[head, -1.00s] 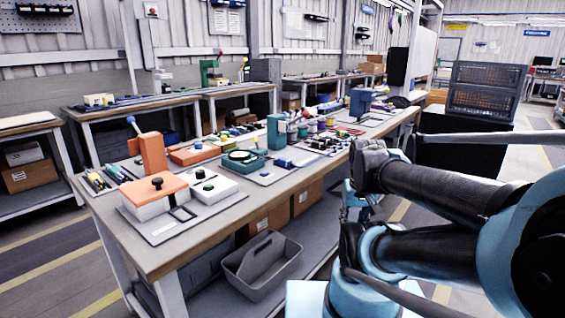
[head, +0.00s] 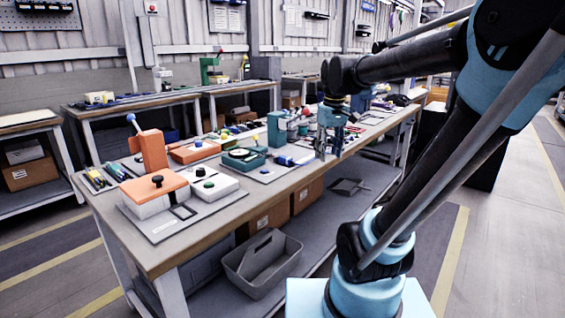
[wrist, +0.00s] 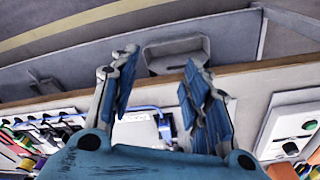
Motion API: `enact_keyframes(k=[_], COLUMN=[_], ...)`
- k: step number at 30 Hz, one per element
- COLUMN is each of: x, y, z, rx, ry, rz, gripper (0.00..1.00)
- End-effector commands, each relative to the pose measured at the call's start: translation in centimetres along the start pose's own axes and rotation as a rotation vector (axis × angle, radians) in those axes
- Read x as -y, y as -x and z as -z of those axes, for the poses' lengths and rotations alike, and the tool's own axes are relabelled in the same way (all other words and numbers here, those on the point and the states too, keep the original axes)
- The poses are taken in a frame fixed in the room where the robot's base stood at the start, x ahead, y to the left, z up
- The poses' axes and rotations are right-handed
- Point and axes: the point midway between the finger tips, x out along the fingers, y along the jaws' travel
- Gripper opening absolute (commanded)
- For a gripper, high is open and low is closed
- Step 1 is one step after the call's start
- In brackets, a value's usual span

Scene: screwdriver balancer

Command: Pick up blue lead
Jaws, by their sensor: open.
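My gripper (head: 329,150) is open and points down over the front edge of the workbench (head: 225,215), around its middle. In the wrist view the two blue-padded fingers of my gripper (wrist: 159,62) are spread with nothing held between them. A thin blue cable-like thing, perhaps the blue lead (wrist: 143,108), shows beyond and between the fingers on a pale mat. Its far part is hidden by the gripper body. In the head view a small blue item (head: 284,160) lies on the bench left of the gripper; I cannot tell whether it is the same thing.
Several coloured leads and connectors (wrist: 45,122) lie left in the wrist view. A teal device (head: 277,129), an orange-topped box (head: 155,188) and a white box (head: 210,186) stand on the bench. A grey tote (head: 262,264) is on the lower shelf.

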Motion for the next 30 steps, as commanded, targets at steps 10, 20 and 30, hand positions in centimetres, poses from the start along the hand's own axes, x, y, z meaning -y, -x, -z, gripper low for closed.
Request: enact_keyframes(k=[10,20,30], x=[2.1,4.9,5.6], y=[4.9,6.6,4.5], z=[12.4,20.7,21.9], rx=[0.048,0.082,0.088], ry=[0.249,0.423,0.454], rz=[0.026,0.045,0.048], gripper=[0.43,0.43,0.43])
